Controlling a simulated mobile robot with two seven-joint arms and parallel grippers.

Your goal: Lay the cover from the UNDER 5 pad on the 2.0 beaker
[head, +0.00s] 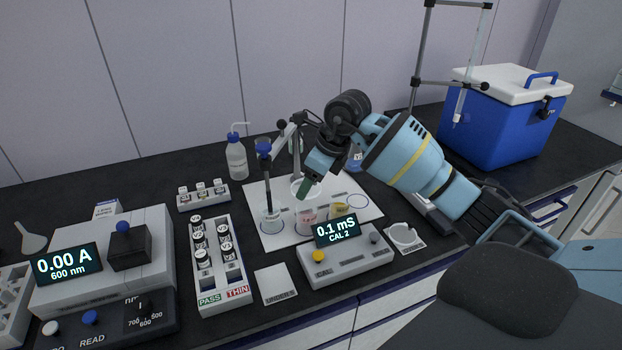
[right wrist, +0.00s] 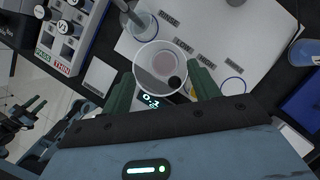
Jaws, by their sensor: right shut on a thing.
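My right gripper (head: 308,188) is shut on a clear round cover (head: 297,185), held by its edge above the white mat. In the right wrist view the cover (right wrist: 147,53) sits between the green fingertips (right wrist: 160,85), and a pinkish beaker shows through it, below. That beaker (head: 306,222) stands on the mat under the gripper; its label is too small to read surely. The UNDER 5 pad (head: 275,282) lies bare at the front. My left gripper (right wrist: 32,111) is off to the side in the right wrist view, its fingers apart and empty.
The white mat (head: 258,192) also holds a clear beaker (head: 271,222) with a blue-capped probe and a yellow-filled vessel (head: 339,209). The meter (head: 345,262) stands close in front. A vial rack (head: 221,280) is left; another pad (head: 416,246) bears a round clear piece.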

